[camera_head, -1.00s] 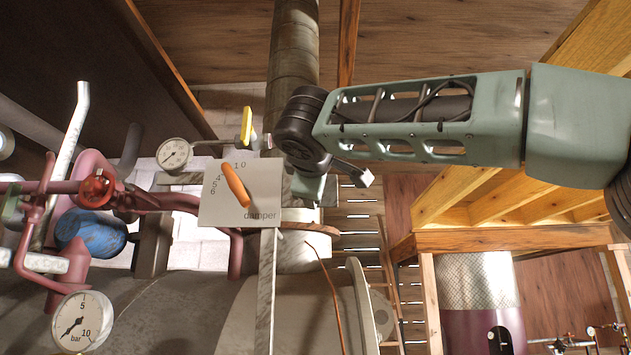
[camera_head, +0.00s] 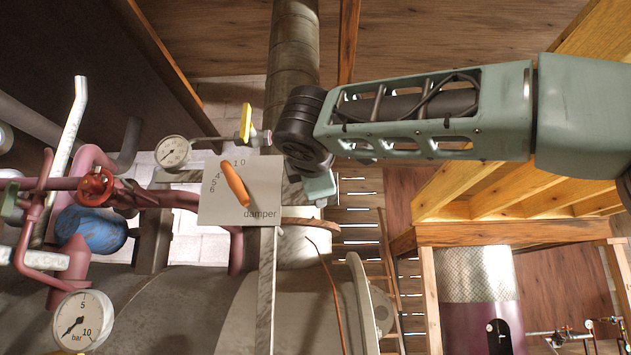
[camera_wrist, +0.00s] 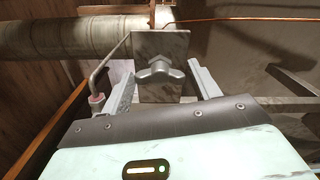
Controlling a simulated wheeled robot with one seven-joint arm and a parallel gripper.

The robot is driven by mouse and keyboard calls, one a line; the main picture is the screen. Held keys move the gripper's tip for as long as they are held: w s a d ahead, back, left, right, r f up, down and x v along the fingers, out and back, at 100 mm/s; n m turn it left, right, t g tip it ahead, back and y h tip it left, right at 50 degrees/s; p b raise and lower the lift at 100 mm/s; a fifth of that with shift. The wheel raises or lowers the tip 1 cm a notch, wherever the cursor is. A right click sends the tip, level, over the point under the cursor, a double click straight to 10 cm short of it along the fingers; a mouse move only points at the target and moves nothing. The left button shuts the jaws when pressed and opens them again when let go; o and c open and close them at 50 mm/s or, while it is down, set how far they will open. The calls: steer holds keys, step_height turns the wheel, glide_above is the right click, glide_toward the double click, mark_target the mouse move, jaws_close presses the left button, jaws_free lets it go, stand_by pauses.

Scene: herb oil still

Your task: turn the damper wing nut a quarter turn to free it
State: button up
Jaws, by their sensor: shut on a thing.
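The damper wing nut (camera_wrist: 160,72) is a grey lobed knob on a small square metal plate (camera_wrist: 175,43), at the upper middle of the wrist view. My gripper (camera_wrist: 161,74) is shut on it, with one finger at its left and one at its right. In the head view the fingers and the wing nut are hidden; only my pale green gripper body (camera_head: 320,188) shows, right of the damper plate (camera_head: 265,185). That plate carries an orange lever (camera_head: 236,186), tilted with its top to the left, over a number scale.
A small gauge (camera_head: 172,152) and a yellow-handled valve (camera_head: 246,124) are close to the plate. A thick flue pipe (camera_head: 292,70) rises behind. A red valve wheel (camera_head: 96,186) and a pressure gauge (camera_head: 83,320) are at left.

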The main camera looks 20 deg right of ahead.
steer(key=o, duration=0.9)
steer(key=shift+s, duration=0.1)
steer(key=b+v, duration=0.5)
steer(key=v, duration=1.2)
steer(key=shift+s+a, duration=0.15)
